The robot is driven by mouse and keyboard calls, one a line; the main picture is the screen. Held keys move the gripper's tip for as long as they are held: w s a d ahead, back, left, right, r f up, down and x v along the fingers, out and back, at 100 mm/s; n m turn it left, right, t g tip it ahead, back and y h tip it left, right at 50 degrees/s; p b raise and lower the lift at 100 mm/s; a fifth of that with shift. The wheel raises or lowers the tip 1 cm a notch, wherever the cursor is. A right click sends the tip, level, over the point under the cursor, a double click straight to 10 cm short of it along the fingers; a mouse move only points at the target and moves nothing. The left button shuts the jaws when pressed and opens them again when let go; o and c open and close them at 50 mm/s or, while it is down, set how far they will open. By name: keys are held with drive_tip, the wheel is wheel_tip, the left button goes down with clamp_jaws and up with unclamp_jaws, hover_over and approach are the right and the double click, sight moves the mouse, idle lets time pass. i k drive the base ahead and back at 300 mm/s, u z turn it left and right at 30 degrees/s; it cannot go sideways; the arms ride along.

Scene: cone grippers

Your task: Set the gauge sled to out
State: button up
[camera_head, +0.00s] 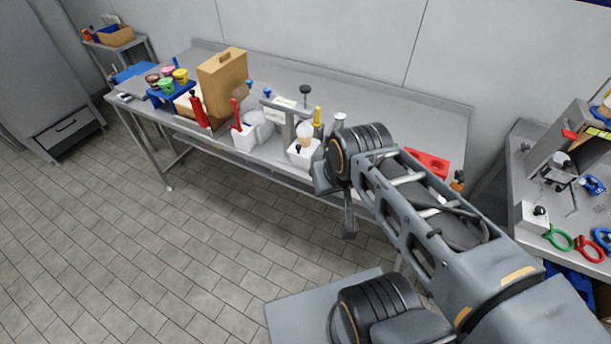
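I cannot tell for certain which thing is the gauge sled. A grey upright stand with a white block (300,154) and a small black knob at its base is on the long steel bench, just left of my wrist. A pale rounded piece sits above the block. My gripper (349,228) hangs down below my wrist, in front of the bench's front edge and above the floor. It appears clear of the bench things. It is small and dark, seen from behind, and its fingers cannot be made out. My arm hides part of the bench's right side.
The steel bench (400,103) holds a wooden box (222,84), a blue rack (171,92) of coloured cups, red bottles and a red tray (428,163). A right-hand table (585,213) carries a white block with a black knob (540,211) and coloured rings. The tiled floor (215,245) at left is clear.

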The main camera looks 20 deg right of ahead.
sight(304, 150)
drive_tip(key=z, duration=0.4)
drive_tip(key=k, duration=0.3)
drive_tip(key=u, duration=1.5)
drive_tip(key=i, duration=1.1)
drive_tip(key=z, duration=0.15)
